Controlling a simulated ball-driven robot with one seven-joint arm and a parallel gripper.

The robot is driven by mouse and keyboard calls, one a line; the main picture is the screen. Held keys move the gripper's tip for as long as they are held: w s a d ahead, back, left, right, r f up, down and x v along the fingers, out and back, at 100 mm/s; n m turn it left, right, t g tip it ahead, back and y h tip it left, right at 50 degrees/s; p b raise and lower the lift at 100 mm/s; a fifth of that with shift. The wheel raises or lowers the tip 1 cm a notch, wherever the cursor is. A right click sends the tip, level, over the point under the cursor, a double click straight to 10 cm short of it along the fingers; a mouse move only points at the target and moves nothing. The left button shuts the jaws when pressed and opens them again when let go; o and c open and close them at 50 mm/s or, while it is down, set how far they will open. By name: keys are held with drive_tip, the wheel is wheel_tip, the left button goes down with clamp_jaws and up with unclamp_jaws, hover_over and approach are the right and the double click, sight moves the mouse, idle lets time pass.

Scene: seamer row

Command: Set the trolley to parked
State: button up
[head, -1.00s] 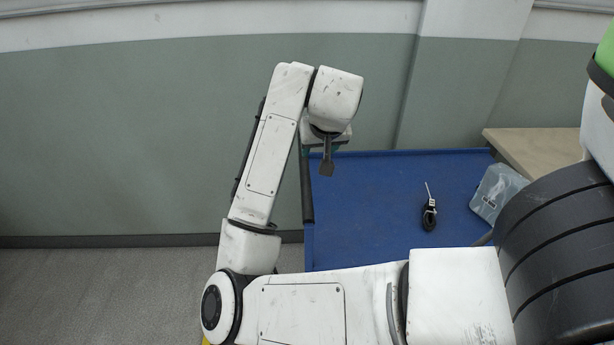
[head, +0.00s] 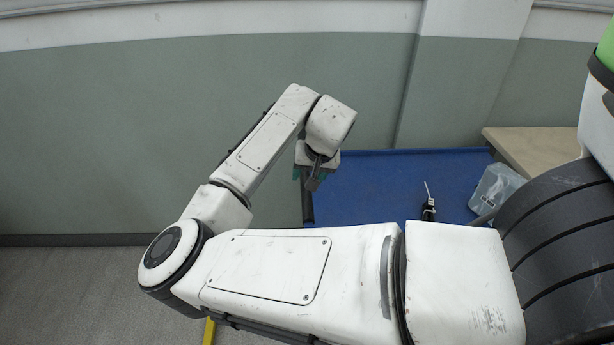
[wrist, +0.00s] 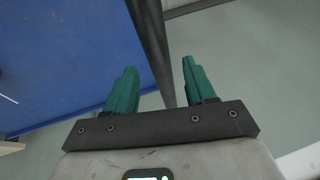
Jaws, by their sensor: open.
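The trolley (head: 375,182) has a flat blue top and stands against the wall; my arm hides its near part. A dark bar (head: 307,208) runs along its left edge. My gripper (head: 306,179) is over that left edge, fingers pointing down. In the wrist view my gripper (wrist: 159,66) shows two green fingers, apart and empty. The dark bar (wrist: 152,45) runs through the gap between them in that view, closer to the left finger. I cannot tell whether it lies between them in depth. The blue top (wrist: 70,60) is left of the bar.
On the trolley's right side are a small black tool with a thin light rod (head: 428,209) and a clear plastic container (head: 494,190). A light wooden surface (head: 535,150) adjoins at the right. Grey floor (head: 70,290) is open at the left.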

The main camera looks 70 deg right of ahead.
drive_tip(key=shift+x, duration=1.25)
drive_tip(key=shift+c, duration=0.3)
clamp_jaws()
